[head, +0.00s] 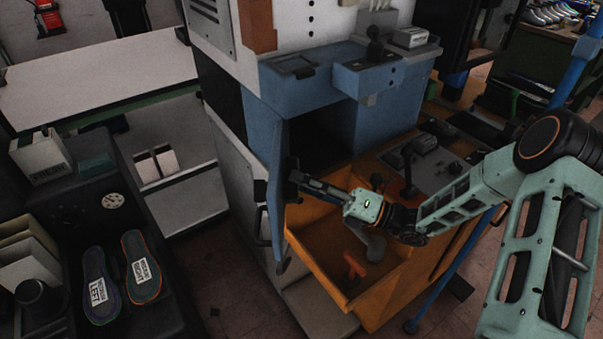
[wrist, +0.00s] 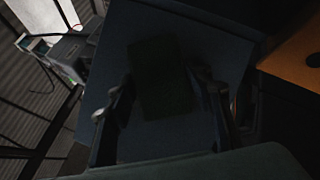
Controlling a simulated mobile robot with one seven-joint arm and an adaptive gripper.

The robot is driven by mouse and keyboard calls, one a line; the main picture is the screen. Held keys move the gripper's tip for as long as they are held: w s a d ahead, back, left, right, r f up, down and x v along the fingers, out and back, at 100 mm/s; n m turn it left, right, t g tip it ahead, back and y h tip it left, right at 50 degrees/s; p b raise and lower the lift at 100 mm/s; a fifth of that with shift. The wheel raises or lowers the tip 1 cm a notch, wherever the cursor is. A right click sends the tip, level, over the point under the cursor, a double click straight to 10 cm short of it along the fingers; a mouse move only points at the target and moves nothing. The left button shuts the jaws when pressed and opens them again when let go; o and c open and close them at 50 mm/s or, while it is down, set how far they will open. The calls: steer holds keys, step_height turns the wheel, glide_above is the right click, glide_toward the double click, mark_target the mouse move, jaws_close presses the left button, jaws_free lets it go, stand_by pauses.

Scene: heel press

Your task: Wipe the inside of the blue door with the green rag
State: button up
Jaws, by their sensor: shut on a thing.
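The blue door (head: 274,195) of the blue machine stands open, seen nearly edge-on in the head view. Its inner face fills most of the wrist view as a dark blue panel (wrist: 118,45). My gripper (head: 292,180) reaches in from the right, its fingertips close to the door's inner face. In the wrist view my gripper (wrist: 165,105) is shut on the green rag (wrist: 162,75), a dark green rectangle in front of the panel. Whether the rag touches the door is too dark to tell. I cannot make out the rag clearly in the head view.
An orange tray (head: 325,255) lies below my arm, with a red-orange handled thing (head: 354,266) in it. The blue machine cabinet (head: 375,100) stands behind. Left are two insoles (head: 98,285) on a dark bench. Floor (head: 215,275) shows between bench and machine.

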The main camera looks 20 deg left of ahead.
steer(key=s+d+p, duration=0.1)
steer(key=s+p, duration=0.2)
steer(key=s, duration=0.5)
steer(key=shift+d, duration=0.3)
stand_by(0.3)
steer(key=shift+r, duration=0.1)
steer(key=w+a, duration=0.3)
steer(key=w, duration=0.8)
steer(key=shift+w+d+r, duration=0.1)
steer(key=shift+w+r, duration=0.05)
steer(key=shift+w, duration=0.1)
steer(key=shift+s+d+f+p, duration=0.1)
steer(key=shift+s+d+p, duration=0.15)
steer(key=shift+s, duration=0.4)
steer(key=shift+s+d+f+p, duration=0.15)
steer(key=shift+s+p, duration=0.15)
steer(key=shift+s, duration=0.3)
steer(key=shift+s+d+r+p, duration=0.1)
steer(key=shift+s+d+p, duration=0.15)
steer(key=shift+s, duration=0.4)
steer(key=s+d+p, duration=0.1)
steer(key=s+p, duration=0.1)
steer(key=s, duration=0.6)
steer(key=shift+d+p, duration=0.25)
steer(key=shift+p, duration=0.15)
steer(key=shift+w, duration=0.1)
steer(key=w+d, duration=0.1)
steer(key=d, duration=0.4)
steer(key=shift+w+d, duration=0.3)
steer(key=shift+d, duration=0.1)
